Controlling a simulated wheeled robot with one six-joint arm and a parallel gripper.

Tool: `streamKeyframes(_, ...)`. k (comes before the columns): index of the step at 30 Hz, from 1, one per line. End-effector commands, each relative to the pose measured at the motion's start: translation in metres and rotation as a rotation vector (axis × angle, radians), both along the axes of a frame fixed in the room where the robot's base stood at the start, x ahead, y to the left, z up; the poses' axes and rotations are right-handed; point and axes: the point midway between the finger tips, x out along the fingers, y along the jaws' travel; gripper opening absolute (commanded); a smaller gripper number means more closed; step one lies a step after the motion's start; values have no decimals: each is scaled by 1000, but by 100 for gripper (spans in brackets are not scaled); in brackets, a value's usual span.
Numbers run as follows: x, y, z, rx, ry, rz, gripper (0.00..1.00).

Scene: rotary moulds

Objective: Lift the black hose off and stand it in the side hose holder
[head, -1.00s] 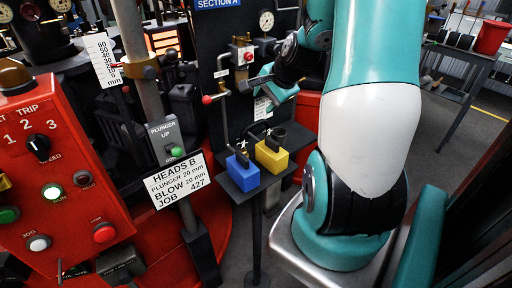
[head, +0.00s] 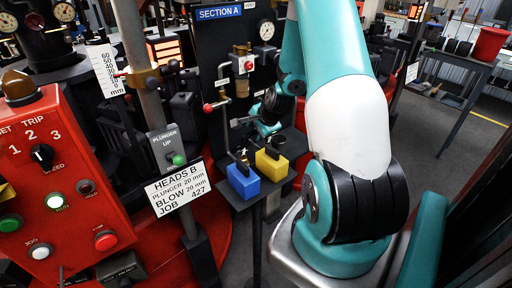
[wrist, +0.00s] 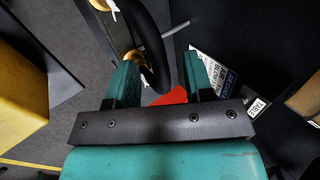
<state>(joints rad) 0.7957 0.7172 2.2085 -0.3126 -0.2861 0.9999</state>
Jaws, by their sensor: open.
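My gripper (wrist: 160,68) is open, with two teal fingers spread apart in the wrist view. A curved black hose (wrist: 153,35) passes just beyond and partly between the fingertips, nearer the left finger; I cannot tell whether they touch. Brass fittings (wrist: 133,57) show at the hose. In the head view my gripper (head: 263,124) is low in front of the dark Section A panel, just above the shelf, and the hose is hard to make out there. A blue block (head: 243,181) and a yellow block (head: 272,164) stand on the shelf; I cannot tell which part is the side hose holder.
The Section A panel (head: 218,55) stands close behind my gripper, with a gauge and a red-knobbed valve (head: 248,65). A red control box (head: 50,180) and a white job sign (head: 178,190) are at left. Grey floor (head: 425,150) is open at right.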

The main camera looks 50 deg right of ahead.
Motion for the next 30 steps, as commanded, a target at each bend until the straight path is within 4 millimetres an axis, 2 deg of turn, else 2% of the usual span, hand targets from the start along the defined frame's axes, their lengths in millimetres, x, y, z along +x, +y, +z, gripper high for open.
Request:
streamKeyframes(7, 17, -4, -27, 1, 2, 1, 48)
streamKeyframes(16, 20, -5, -32, 0, 0, 0, 48)
streamKeyframes(22, 20, -5, -32, 0, 1, 0, 2)
streamKeyframes(30, 20, -6, -31, 0, -1, 0, 0)
